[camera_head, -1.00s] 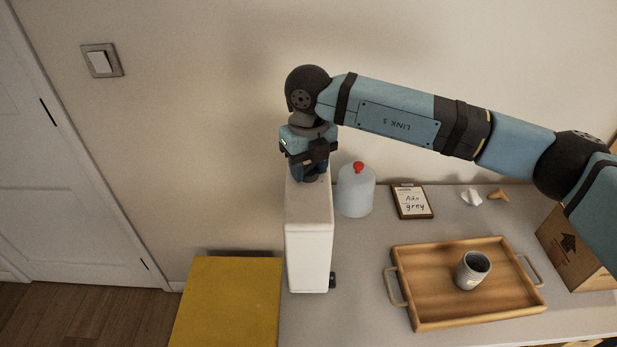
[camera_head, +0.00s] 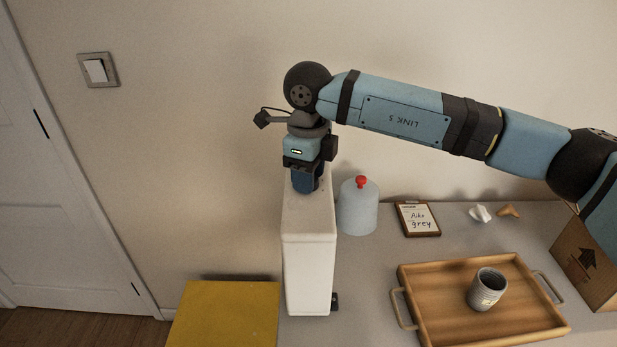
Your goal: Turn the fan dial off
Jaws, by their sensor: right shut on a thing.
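A tall, narrow white box-shaped unit (camera_head: 309,262), which looks like the fan housing, stands at the left end of the grey table. My right gripper (camera_head: 306,186) points down onto the far part of its top. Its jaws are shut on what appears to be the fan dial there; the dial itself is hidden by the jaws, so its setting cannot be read. My left gripper is not in view.
A pale blue dome with a red knob (camera_head: 357,208) stands close right of the unit. A framed note (camera_head: 417,219), a wooden tray (camera_head: 419,301) with a grey cup (camera_head: 487,289), and a cardboard box (camera_head: 585,262) are further right. A yellow surface (camera_head: 225,315) lies left.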

